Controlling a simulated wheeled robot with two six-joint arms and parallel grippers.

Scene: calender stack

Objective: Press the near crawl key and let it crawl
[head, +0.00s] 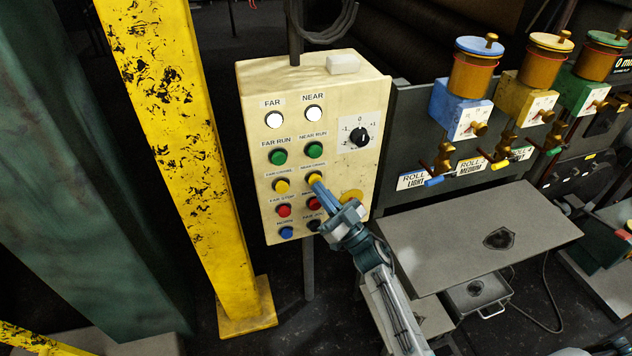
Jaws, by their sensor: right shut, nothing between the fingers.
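A cream control box (335,90) stands in the middle of the head view. Its left column is for FAR and its right column for NEAR. The near crawl key (315,178) is a yellow button below the green NEAR RUN button (314,150). My right gripper (317,186) is shut and empty, with its tips at the lower edge of the near crawl key; I cannot tell whether they touch it. The gripper partly covers the red button (314,203) below. The far crawl key (282,186) is yellow and uncovered. My left gripper is not in view.
Both lamps at the top, FAR (274,120) and NEAR (314,113), look white. A black dial (360,137) sits at the right of the box. A scuffed yellow post (185,160) stands left. A grey table (480,235) and several lubricator units are at the right.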

